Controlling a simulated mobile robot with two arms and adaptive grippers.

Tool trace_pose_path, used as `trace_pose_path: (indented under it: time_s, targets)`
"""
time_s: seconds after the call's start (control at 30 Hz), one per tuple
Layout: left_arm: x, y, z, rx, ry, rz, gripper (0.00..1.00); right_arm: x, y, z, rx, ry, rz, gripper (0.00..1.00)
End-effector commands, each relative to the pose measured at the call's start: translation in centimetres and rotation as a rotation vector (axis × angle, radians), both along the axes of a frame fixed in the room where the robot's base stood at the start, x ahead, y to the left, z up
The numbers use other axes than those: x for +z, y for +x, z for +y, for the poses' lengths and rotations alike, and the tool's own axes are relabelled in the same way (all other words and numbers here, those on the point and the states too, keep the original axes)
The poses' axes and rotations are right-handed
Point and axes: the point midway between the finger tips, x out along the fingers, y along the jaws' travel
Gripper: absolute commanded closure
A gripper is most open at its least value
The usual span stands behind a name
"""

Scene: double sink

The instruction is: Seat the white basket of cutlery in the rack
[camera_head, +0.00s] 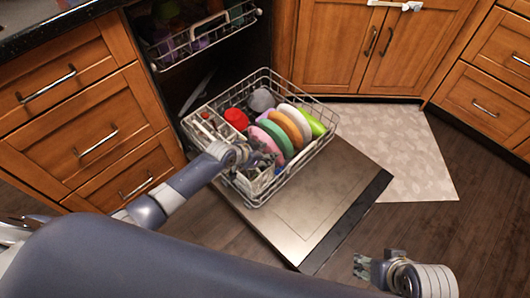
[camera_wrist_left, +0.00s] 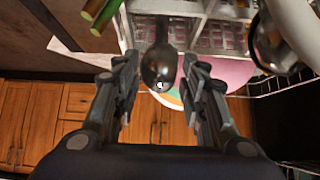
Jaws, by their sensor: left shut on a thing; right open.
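The white basket (camera_head: 207,127) of cutlery lies along the left side of the pulled-out lower rack (camera_head: 318,148). My left arm crosses over its middle and hides part of it. I cannot tell whether the basket is fully seated. My right gripper (camera_head: 370,268) is open and empty, low over the floor.
Several coloured plates (camera_head: 288,125), a red cup (camera_head: 236,118) and a grey cup (camera_head: 262,100) fill the rack beside the basket. The open dishwasher door (camera_head: 320,195) lies under the rack. The upper rack (camera_head: 205,38) is partly out behind. Floor is clear at right.

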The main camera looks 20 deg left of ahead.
Motion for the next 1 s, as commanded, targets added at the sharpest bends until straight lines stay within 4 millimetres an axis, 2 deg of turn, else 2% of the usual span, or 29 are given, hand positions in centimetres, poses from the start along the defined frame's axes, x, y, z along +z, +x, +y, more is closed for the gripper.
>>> trace_pose_path:
  time_s: [0.73, 1.0]
  targets:
    - [-1.6, 0.2, 0.0, -0.001, 0.0, -0.006, 1.0, -0.7, 0.0, 0.0, -0.001, 0.0, -0.004, 0.48]
    - [-1.8, 0.2, 0.0, -0.001, 0.0, -0.006, 1.0, -0.6, 0.7, 0.1, 0.0, 0.006, -0.036, 0.48]
